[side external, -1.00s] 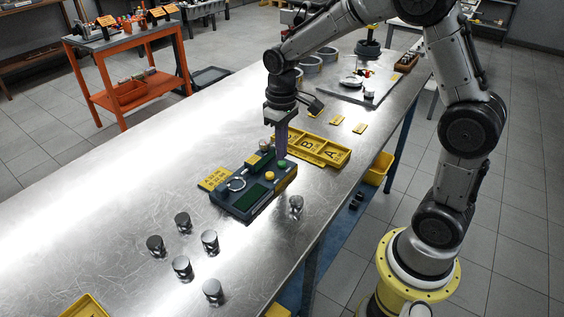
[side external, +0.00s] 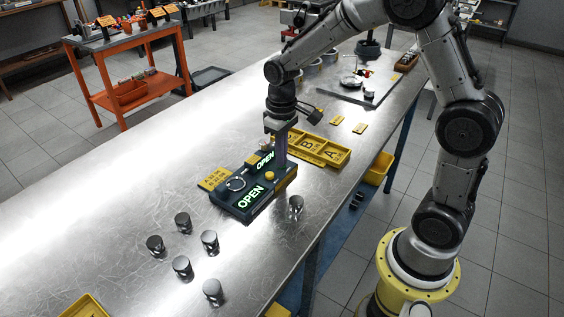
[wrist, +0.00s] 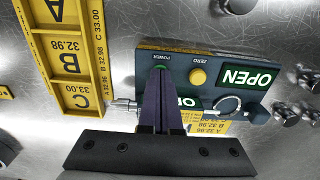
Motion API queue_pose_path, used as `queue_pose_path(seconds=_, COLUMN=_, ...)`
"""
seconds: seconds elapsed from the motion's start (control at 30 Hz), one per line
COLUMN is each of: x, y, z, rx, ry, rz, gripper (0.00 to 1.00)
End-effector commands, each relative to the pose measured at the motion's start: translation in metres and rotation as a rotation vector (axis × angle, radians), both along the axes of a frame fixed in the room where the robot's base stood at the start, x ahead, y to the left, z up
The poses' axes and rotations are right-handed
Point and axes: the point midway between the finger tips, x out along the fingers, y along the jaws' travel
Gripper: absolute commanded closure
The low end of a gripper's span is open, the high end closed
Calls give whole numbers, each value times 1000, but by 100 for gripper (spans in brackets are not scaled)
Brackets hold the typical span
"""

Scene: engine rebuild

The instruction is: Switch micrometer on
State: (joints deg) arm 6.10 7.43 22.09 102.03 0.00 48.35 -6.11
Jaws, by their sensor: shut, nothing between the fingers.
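The micrometer (side external: 266,200) is a dark blue box on the metal bench. Its two displays are lit and read OPEN in green; the larger display (wrist: 247,78) shows whole in the wrist view. A yellow button (wrist: 198,76) marked ZERO sits beside the green power button (wrist: 159,68), which is marked POWER. My gripper (side external: 281,162) is shut and empty, pointing down with its fingertips at the power button. In the wrist view my gripper (wrist: 160,78) partly covers that button. I cannot tell whether the tips touch it. The side view hides the button behind the fingers.
A yellow tray (side external: 345,157) with lettered compartments lies just behind the micrometer. A yellow label plate (side external: 215,178) lies at its left. One metal cylinder (side external: 296,203) stands close to its right, and several more stand in front.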

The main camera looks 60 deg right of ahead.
Motion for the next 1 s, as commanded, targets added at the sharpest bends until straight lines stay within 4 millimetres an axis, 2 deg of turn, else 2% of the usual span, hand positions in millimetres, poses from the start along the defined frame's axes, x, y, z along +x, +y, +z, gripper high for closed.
queue_pose_path(seconds=0.7, x=0, y=0, z=51, rx=0, ry=-1, rz=0, gripper=100)
queue_pose_path(seconds=1.0, x=-1, y=0, z=56, rx=0, ry=2, rz=0, gripper=100)
